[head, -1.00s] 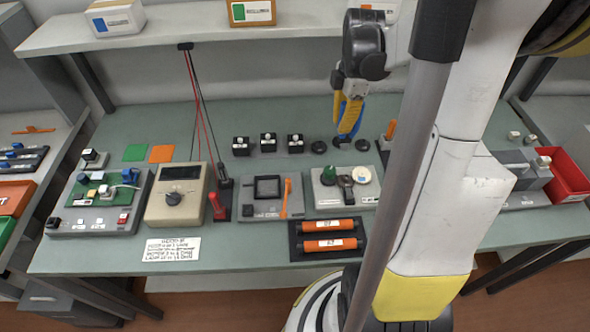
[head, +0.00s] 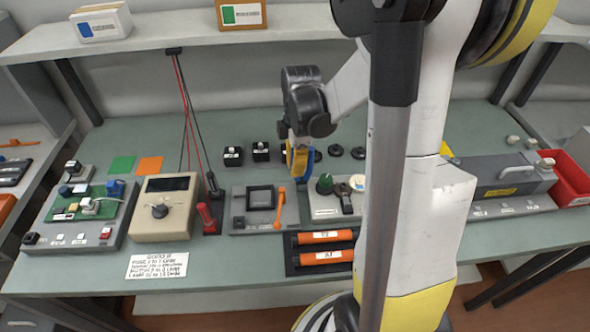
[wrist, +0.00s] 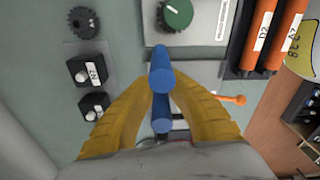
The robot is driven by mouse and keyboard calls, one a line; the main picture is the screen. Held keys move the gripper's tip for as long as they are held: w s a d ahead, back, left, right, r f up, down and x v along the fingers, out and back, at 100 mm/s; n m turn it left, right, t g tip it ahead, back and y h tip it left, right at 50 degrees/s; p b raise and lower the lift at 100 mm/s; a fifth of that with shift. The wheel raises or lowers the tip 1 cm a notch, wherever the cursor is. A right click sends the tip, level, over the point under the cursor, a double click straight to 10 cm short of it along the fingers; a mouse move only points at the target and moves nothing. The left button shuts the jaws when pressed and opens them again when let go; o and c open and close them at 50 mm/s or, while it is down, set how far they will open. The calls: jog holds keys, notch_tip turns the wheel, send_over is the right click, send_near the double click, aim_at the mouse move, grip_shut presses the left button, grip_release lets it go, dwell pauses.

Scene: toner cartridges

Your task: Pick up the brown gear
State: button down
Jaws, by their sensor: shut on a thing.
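My gripper (head: 297,165) shows in the head view above the bench, in front of the row of dark discs. In the wrist view its yellow fingers (wrist: 160,85) converge on a blue cylindrical piece (wrist: 161,58) and are shut on it. A dark toothed gear (wrist: 84,22) lies on the bench at the upper left of the wrist view, apart from the fingers. In the head view dark round discs, one at the middle (head: 335,150) and one to the right (head: 358,153), lie flat on the bench. I cannot make out a clearly brown gear.
Black cubes with white tops (head: 260,152) stand left of the gripper. A grey fixture with an orange lever (head: 279,208), a plate with a green knob (head: 325,184) and orange cartridges (head: 325,237) lie nearer the front. A shelf (head: 180,45) runs above the back.

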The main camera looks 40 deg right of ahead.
jog(key=shift+s+r, duration=0.1)
jog(key=c, duration=1.5)
grip_release()
jog(key=shift+c, duration=0.2)
jog(key=r+p, duration=0.1)
jog(key=r, duration=0.3)
jog(key=r+p, duration=0.2)
jog(key=r, duration=0.2)
jog(key=r+p, duration=0.1)
jog(key=r, duration=0.2)
jog(key=shift+d+r, duration=0.3)
jog(key=shift+r, duration=0.1)
jog(key=s+a+r+m+t, duration=0.3)
jog(key=a+m, duration=0.3)
jog(key=a, duration=0.2)
jog(key=s+a+r+m+t, duration=0.3)
jog(key=s+a+m, duration=0.2)
jog(key=a, duration=0.3)
jog(key=shift+s+r+m+t+h, duration=0.2)
jog(key=shift+m+t+h, duration=0.2)
jog(key=shift+m, duration=0.5)
jog(key=shift+o, duration=1.3)
jog(key=shift+s+a+m, duration=0.1)
jog(key=shift+a+m, duration=0.1)
jog(key=shift+m, duration=0.2)
